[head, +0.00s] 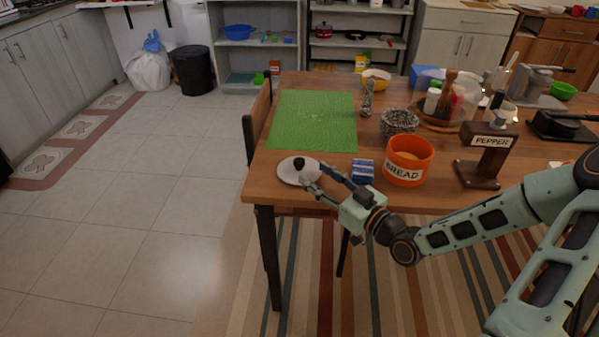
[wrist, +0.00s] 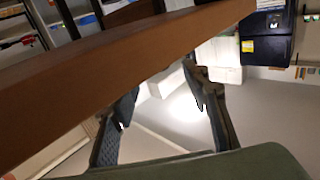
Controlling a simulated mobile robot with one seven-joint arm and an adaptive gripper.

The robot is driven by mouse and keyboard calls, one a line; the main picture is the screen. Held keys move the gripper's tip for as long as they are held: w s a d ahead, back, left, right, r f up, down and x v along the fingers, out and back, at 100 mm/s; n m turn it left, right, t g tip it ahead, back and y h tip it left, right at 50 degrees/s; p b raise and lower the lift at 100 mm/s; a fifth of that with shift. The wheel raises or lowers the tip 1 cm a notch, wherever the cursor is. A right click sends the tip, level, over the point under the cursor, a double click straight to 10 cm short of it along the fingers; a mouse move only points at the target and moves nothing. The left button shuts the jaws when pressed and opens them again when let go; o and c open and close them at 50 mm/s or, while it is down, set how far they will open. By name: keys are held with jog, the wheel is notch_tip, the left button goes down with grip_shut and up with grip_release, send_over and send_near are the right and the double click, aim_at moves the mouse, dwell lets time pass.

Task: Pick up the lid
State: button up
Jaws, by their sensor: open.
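The lid (head: 290,173) is a pale round disc with a black knob (head: 299,163), lying near the front left corner of the wooden table. My gripper (head: 313,174) is open and empty, just right of the knob at the table's front edge, its fingers pointing left towards it. In the head view the fingers overlap the lid's right side; I cannot tell whether they touch it. In the wrist view my two fingers (wrist: 160,103) are spread apart, with nothing seen held between them. I cannot make out the lid in that view.
A blue-and-white box (head: 362,171) and the orange BREAD bowl (head: 407,174) stand right of the lid. A green mat (head: 312,120) lies behind it. A PEPPER dispenser (head: 490,142) stands farther right. The wooden table edge (wrist: 120,75) crosses the wrist view.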

aim_at(303, 164)
jog(key=b+x, duration=0.1)
jog(key=x, duration=0.6)
jog(key=shift+w+a+r, duration=0.1)
jog(key=shift+w, duration=0.1)
jog(key=shift+c, duration=0.5)
grip_shut()
jog(key=shift+r, duration=0.1)
